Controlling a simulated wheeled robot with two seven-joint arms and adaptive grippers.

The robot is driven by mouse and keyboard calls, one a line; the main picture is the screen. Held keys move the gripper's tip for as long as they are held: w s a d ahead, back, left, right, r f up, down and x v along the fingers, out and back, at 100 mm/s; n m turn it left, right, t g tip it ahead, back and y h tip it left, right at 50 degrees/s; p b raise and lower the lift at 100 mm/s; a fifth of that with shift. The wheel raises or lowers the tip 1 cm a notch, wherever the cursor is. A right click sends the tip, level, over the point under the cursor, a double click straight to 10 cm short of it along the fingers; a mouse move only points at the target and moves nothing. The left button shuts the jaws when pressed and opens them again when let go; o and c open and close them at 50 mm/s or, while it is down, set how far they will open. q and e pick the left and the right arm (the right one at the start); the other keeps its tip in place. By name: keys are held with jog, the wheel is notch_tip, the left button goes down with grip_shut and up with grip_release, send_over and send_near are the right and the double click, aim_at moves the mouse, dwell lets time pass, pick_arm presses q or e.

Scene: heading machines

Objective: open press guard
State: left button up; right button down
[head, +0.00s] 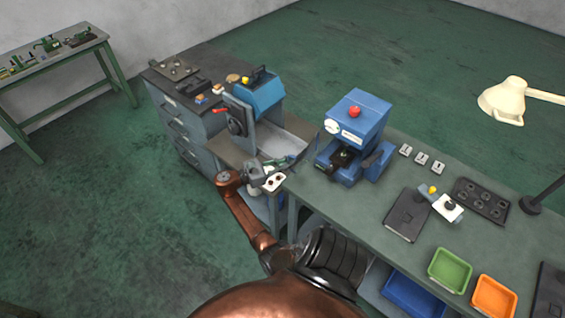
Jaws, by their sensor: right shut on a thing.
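The blue press (355,122) with a red button on top stands on the long green bench at centre right. A dark tool area shows in its lower front opening. I cannot clearly make out a separate guard on it. My right arm reaches up from the bottom centre, and its gripper (284,163) is left of the press, near the bench's left end. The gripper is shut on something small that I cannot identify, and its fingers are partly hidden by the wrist. My left gripper is not in view.
A second blue machine (260,92) with a grey round-hubbed plate stands behind the gripper, with a light grey tray (290,138) beside it. A green bin (450,270), an orange bin (495,296) and a lamp (514,98) are at right. Green floor is open at left.

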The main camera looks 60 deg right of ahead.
jog(key=shift+w+f, duration=0.1)
jog(key=shift+f, duration=0.05)
jog(key=c, duration=2.3)
grip_release()
jog(key=shift+c, duration=0.2)
jog(key=shift+w+a, duration=0.1)
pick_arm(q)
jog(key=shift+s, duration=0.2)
pick_arm(e)
jog(key=v, duration=1.2)
